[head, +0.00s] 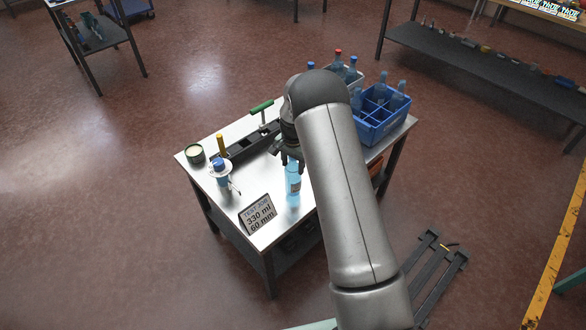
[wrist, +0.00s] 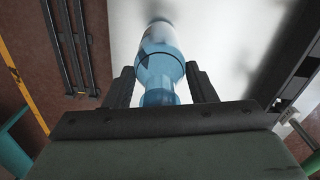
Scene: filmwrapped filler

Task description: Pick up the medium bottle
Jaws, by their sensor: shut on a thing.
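A light blue, clear bottle (head: 293,188) stands upright, or nearly so, at the front of the steel table (head: 262,236), right of the sign. My gripper (head: 291,155) comes down over it from above and is shut on its upper part. In the wrist view the bottle (wrist: 160,62) sits between the two dark fingers (wrist: 160,88), with its neck toward the palm and a dark band around its body. I cannot tell whether its base touches the table top. More bottles (head: 397,97) stand in the blue crate at the back right; my arm hides part of that area.
A sign (head: 258,214) reading "TEST JOB 330 ml 60 mm" stands close left of the bottle. A blue-capped bottle in a holder (head: 220,174), a round tin (head: 195,153) and a dark fixture with a green handle (head: 250,140) are farther left. The blue divided crate (head: 372,133) is behind.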

